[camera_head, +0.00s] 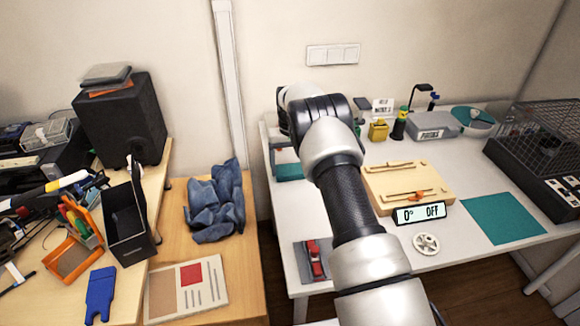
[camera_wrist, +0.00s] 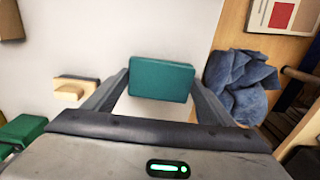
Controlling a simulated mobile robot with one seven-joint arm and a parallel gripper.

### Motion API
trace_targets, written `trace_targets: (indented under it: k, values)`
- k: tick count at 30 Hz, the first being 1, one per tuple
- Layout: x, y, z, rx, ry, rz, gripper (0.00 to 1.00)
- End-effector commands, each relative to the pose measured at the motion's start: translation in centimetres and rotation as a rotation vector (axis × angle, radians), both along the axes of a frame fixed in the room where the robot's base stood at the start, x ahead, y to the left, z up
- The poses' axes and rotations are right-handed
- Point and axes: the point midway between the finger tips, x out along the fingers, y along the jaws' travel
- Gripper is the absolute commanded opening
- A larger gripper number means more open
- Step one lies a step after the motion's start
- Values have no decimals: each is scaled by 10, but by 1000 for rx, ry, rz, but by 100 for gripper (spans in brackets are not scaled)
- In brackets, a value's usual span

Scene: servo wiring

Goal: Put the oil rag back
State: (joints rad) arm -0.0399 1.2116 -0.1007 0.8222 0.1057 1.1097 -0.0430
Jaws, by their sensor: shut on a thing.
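My gripper (camera_wrist: 160,82) shows in the wrist view, its two fingers on either side of a flat teal block-like thing (camera_wrist: 161,77), shut on it. I cannot tell whether this is the folded oil rag. In the head view a teal thing (camera_head: 289,172) shows at the white table's left end, beside my arm; my gripper is mostly hidden there. A crumpled blue cloth (camera_head: 216,203) lies on the wooden table left of the white table. It also shows at the right of the wrist view (camera_wrist: 240,85), apart from my gripper.
The white table (camera_head: 373,275) holds a wooden board (camera_head: 408,187), a display reading "0° OFF" (camera_head: 420,213), a white wheel (camera_head: 426,244), a red toy car (camera_head: 315,261) and a teal mat (camera_head: 503,219). A wire cage (camera_head: 545,140) stands right. A gap separates the tables.

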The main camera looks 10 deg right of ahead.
Motion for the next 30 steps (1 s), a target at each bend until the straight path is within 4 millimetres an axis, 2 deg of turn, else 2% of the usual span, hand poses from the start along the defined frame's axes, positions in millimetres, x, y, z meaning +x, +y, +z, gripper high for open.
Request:
trace_targets:
  k: [3,4,7,15,19,23,30]
  values:
    - [0,0,-5,0,1,0,53]
    - [0,0,-3,0,0,0,81]
    - [0,0,-3,0,1,0,96]
    - [0,0,-2,0,0,0,96]
    - [0,0,6,0,-1,0,96]
    - [1,0,28,0,-3,0,96]
    - [1,0,80,0,-3,-1,96]
